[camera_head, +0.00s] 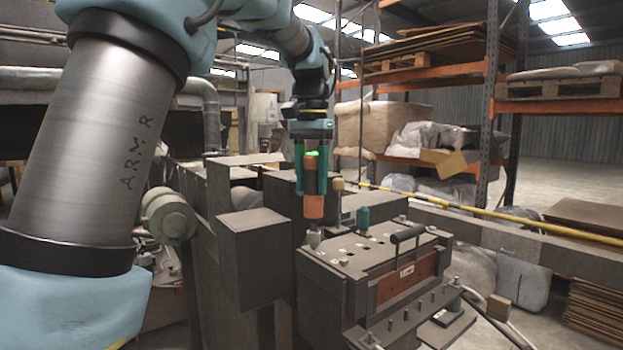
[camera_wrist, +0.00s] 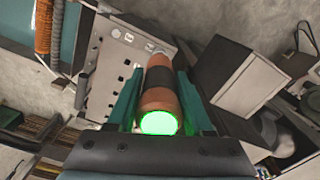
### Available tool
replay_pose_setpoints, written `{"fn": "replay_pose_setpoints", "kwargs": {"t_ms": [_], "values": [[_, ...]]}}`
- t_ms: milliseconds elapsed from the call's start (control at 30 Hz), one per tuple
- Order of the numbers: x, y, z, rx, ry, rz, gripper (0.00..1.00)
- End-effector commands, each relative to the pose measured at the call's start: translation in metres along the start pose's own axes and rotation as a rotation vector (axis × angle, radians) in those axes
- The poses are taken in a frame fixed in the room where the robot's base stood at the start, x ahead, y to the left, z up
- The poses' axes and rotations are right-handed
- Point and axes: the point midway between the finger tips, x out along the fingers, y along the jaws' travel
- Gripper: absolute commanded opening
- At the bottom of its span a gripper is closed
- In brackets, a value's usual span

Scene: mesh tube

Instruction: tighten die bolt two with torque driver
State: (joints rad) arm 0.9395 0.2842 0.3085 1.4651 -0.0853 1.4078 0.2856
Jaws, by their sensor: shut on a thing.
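My gripper (camera_head: 313,150) is shut on the torque driver (camera_head: 314,207), an orange and dark cylinder with a lit green end. The driver points down over the left back part of the die block's top (camera_head: 355,252). A grey tip shows below the orange part, near the top surface; I cannot tell if it touches a bolt. In the wrist view the driver (camera_wrist: 158,95) lies between the two teal fingers (camera_wrist: 162,100), its green end toward the camera. The die top (camera_wrist: 120,62) shows beyond it with several holes and pale bolt heads. The driver's far end is partly hidden.
A black handle (camera_head: 408,236) stands on the die block's right side. A small teal-topped item (camera_head: 363,218) stands behind the top. A grey box-shaped block (camera_head: 253,255) rises close left of the driver. A yellow rail (camera_head: 500,215) runs behind to the right.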

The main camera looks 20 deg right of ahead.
Motion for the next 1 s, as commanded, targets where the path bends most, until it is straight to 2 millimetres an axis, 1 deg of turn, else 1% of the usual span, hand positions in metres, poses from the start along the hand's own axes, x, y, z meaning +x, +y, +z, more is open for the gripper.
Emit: {"fn": "replay_pose_setpoints", "kwargs": {"t_ms": [367, 1000], "values": [[-0.0008, 0.0002, -0.0002, 0.0, 0.002, 0.0, 0.0], [0.0057, 0.0001, -0.0002, 0.0, 0.002, 0.0, 0.0]]}}
